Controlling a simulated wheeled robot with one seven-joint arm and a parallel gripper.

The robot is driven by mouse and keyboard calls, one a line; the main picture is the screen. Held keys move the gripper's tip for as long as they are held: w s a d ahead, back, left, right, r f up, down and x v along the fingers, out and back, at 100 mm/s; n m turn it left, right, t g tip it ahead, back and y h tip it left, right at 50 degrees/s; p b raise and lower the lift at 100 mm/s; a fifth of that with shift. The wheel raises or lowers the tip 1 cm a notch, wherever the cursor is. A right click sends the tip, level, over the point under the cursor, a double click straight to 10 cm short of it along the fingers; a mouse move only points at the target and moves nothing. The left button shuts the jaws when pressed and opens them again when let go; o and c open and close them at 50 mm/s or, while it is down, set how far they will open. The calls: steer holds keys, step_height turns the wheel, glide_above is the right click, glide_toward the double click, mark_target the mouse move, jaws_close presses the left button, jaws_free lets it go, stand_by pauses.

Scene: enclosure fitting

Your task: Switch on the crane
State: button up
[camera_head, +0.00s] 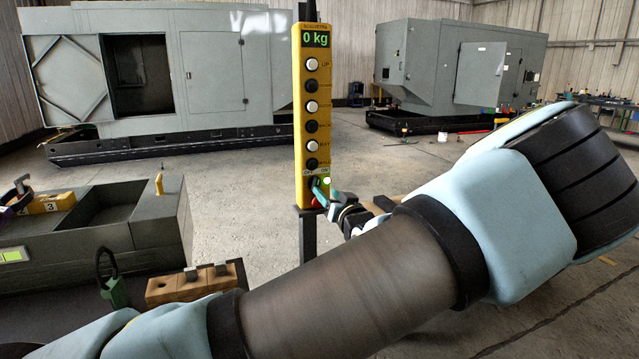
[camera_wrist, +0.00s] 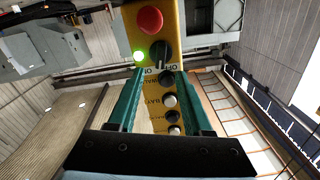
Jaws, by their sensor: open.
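The yellow crane pendant (camera_head: 298,130) hangs upright in the middle of the head view, with a lit "0 kg" display (camera_head: 316,38) and a column of black and white buttons. Near its lower end is a black OFF/ON rotary knob (camera_wrist: 160,54). A red button (camera_wrist: 150,20) sits at the pendant's bottom end. My gripper (camera_head: 322,190) is open, its teal fingertips (camera_wrist: 158,73) at the knob, one towards each side. I cannot tell whether they touch it.
A grey open-topped enclosure (camera_head: 150,225) stands at the left, with a green padlock (camera_head: 114,292) and a wooden block (camera_head: 190,288) in front. Large grey cabinets (camera_head: 210,70) (camera_head: 460,65) stand behind. The floor between is mostly clear.

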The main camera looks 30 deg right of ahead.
mark_target(318, 185)
steer(key=w, duration=0.2)
steer(key=w+p, duration=0.1)
steer(key=w, duration=0.3)
steer(key=shift+w+d+p, duration=0.1)
steer(key=shift+d+p, duration=0.25)
steer(key=shift+p, duration=0.05)
jaws_close()
